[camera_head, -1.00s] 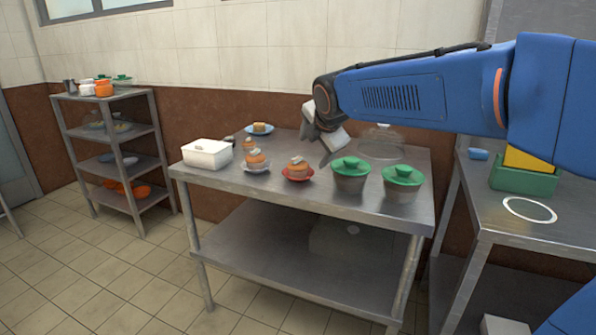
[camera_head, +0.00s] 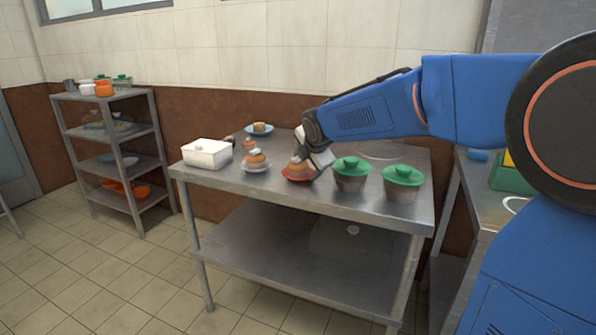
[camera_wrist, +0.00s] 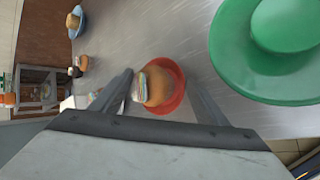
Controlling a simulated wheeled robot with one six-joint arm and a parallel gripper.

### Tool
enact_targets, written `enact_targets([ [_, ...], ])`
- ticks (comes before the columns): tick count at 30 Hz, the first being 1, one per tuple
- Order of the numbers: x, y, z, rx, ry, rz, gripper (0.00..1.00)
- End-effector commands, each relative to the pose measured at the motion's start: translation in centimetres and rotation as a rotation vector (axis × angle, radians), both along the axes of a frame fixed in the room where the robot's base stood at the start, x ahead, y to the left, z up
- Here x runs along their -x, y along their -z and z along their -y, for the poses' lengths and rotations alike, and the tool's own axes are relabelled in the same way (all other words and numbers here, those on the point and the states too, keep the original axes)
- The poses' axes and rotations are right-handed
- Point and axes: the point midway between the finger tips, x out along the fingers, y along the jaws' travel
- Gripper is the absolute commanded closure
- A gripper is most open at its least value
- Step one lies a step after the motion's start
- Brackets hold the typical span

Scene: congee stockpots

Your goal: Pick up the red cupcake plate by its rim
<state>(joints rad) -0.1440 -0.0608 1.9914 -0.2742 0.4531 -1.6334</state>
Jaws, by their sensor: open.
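The red plate (camera_head: 290,177) holds an orange-brown cupcake (camera_head: 297,169) and stands near the front of the steel table, left of a green-lidded pot. In the wrist view the red plate (camera_wrist: 180,98) shows with the cupcake (camera_wrist: 157,86) on it. My gripper (camera_wrist: 165,90) is open, with one finger on each side of the plate and cupcake in that view. In the head view my gripper (camera_head: 306,160) is close behind and above the plate and partly covers its right side. I cannot tell whether the fingers touch the rim.
Two green-lidded pots (camera_head: 351,175) (camera_head: 403,183) stand close to the right of the plate. A second cupcake on a pale plate (camera_head: 256,166) is to the left. A white box (camera_head: 207,153) and a blue plate (camera_head: 259,130) stand farther left and back.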

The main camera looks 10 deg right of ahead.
Motion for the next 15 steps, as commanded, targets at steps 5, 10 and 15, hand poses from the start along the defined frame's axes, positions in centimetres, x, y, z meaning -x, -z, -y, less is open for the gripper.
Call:
enact_targets([
  [5,-0.32,0.25,0.02,0.000,0.000,0.002,0.32],
  [10,-0.31,0.24,0.02,0.000,0.000,0.001,0.51],
  [15,-0.30,0.22,0.01,0.000,0.000,0.002,0.62],
])
